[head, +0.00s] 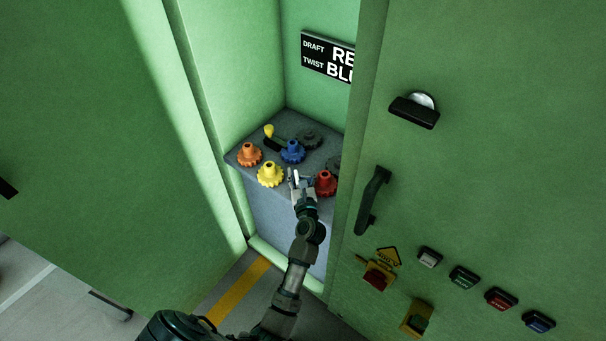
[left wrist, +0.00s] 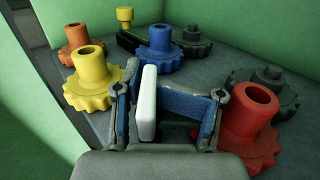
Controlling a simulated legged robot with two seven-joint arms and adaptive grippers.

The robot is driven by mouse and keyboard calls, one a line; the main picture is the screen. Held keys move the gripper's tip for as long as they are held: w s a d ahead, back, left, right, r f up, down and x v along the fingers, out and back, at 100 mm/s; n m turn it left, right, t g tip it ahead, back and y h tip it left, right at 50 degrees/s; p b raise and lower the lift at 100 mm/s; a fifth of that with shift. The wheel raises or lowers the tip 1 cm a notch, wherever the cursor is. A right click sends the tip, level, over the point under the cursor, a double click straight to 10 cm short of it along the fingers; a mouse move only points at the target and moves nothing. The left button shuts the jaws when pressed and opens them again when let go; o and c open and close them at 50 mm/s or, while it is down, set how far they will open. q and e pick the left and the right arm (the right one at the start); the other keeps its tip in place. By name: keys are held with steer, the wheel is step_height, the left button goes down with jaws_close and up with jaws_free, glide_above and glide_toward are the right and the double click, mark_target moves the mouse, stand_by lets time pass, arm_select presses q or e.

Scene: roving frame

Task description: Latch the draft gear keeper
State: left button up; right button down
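The keeper appears to be a dark lever (left wrist: 150,44) with a yellow knob (head: 268,130) at the back of the shelf, beside a dark gear (head: 309,139); I cannot tell whether it is latched. A red gear (head: 326,183) sits at the shelf's front right and shows large in the left wrist view (left wrist: 249,125). My left gripper (head: 302,177) is over the shelf's front, between the yellow and red gears. Its blue fingers look apart, with no gear between them. A white slab (left wrist: 148,100) stands between them; I cannot tell whether it is part of the gripper. My right gripper is out of view.
Orange (head: 249,155), yellow (head: 270,174) and blue (head: 292,152) gears stand on the grey shelf (head: 238,157). Another dark gear is partly hidden at the right. Green walls flank the recess. A cut-off sign (head: 325,57) reads DRAFT RE, TWIST BLU. Handle (head: 373,200) and buttons are on the right panel.

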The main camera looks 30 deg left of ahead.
arm_select(q)
steer(key=shift+s+a+f, duration=0.2)
steer(key=shift+s+a, duration=0.15)
steer(key=shift+a, duration=0.2)
steer(key=shift+d, duration=0.1)
